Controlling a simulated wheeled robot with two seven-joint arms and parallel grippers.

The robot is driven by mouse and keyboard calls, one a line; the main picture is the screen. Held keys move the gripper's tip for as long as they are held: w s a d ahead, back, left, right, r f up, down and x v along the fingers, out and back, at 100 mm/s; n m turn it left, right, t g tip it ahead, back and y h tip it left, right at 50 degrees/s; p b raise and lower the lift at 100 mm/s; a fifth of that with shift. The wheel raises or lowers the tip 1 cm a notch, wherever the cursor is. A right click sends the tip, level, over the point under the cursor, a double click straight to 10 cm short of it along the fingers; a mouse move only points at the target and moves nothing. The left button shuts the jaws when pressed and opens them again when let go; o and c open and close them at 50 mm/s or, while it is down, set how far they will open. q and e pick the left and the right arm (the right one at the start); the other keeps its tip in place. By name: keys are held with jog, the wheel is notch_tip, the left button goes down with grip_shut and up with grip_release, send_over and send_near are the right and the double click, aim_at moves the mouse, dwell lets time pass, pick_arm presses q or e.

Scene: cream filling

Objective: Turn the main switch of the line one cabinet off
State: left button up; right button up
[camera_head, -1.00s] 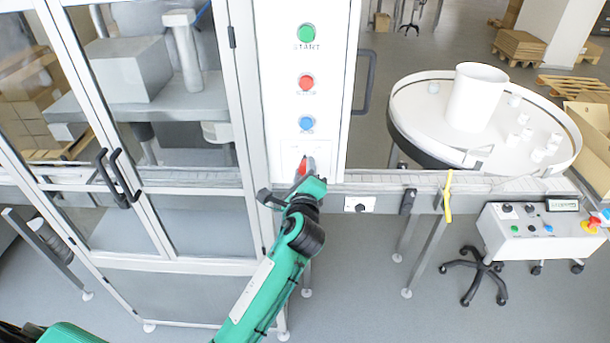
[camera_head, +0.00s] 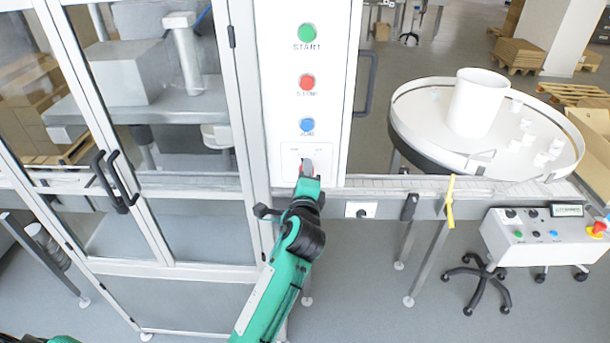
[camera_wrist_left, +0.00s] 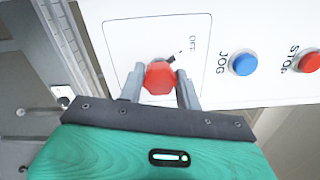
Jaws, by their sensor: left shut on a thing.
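The main switch is a red knob (camera_wrist_left: 159,77) on a white plate (camera_wrist_left: 190,30) with an OFF label, low on the white cabinet panel (camera_head: 325,55). In the wrist view my left gripper (camera_wrist_left: 160,84) has its two fingers on either side of the red knob, shut on it. In the head view the left gripper (camera_head: 304,172) reaches the knob from below and hides most of it. The knob's exact angle is hard to tell. My right gripper does not show.
Above the switch are a green START button (camera_head: 306,33), a red STOP button (camera_head: 307,82) and a blue JOG button (camera_head: 307,125). Glass doors with black handles (camera_head: 117,181) stand left. A round table (camera_head: 420,140) and a control box (camera_head: 540,237) stand right.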

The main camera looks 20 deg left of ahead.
pick_arm(q)
jog(key=shift+f, duration=0.1)
jog(key=o, duration=1)
jog(key=b+v, duration=0.5)
jog(key=v, duration=0.9)
jog(key=shift+w, duration=0.1)
